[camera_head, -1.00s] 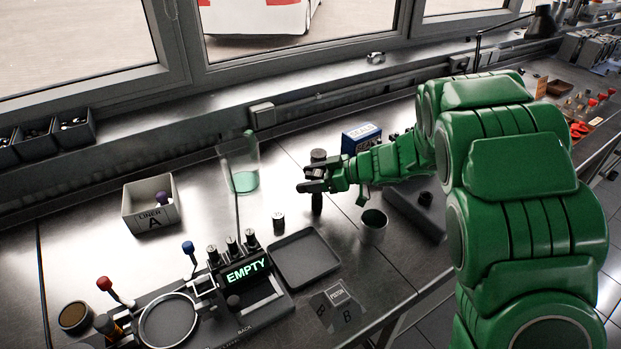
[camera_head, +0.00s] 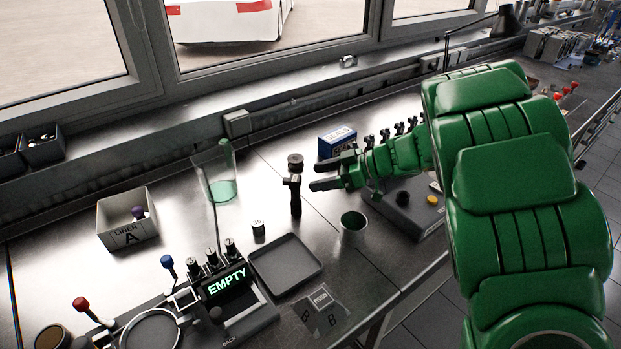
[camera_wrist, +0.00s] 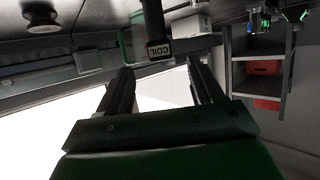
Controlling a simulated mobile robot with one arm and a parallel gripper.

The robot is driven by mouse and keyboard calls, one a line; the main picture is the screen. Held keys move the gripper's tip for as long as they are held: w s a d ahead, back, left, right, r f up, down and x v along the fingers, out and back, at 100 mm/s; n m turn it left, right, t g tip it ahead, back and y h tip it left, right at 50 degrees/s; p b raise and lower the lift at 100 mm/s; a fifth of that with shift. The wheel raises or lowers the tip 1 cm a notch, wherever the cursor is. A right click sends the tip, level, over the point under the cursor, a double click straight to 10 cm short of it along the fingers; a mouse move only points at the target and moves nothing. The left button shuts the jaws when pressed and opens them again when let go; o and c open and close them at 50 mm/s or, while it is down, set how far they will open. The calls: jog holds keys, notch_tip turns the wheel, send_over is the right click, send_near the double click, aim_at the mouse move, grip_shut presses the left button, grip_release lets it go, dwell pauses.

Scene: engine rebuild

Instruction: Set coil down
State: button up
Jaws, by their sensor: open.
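The coil (camera_head: 295,198) is a slim dark upright piece standing on the metal bench in the head view. Its dark body and COIL label also show in the wrist view (camera_wrist: 157,48), beyond the fingertips. My gripper (camera_head: 317,177) is open and empty, just right of the coil's upper part, with its fingers pointing left at it. In the wrist view both fingers (camera_wrist: 163,82) are spread with nothing between them. A small gap shows between the fingertips and the coil.
A clear, green-bottomed container (camera_head: 222,190) is to the left and a blue box (camera_head: 336,140) behind. A grey tray (camera_head: 286,262) and a fixture reading EMPTY (camera_head: 227,282) lie in front. A LINER A bin (camera_head: 127,237) stands far left.

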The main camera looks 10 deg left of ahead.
jog(key=shift+v, duration=1.2)
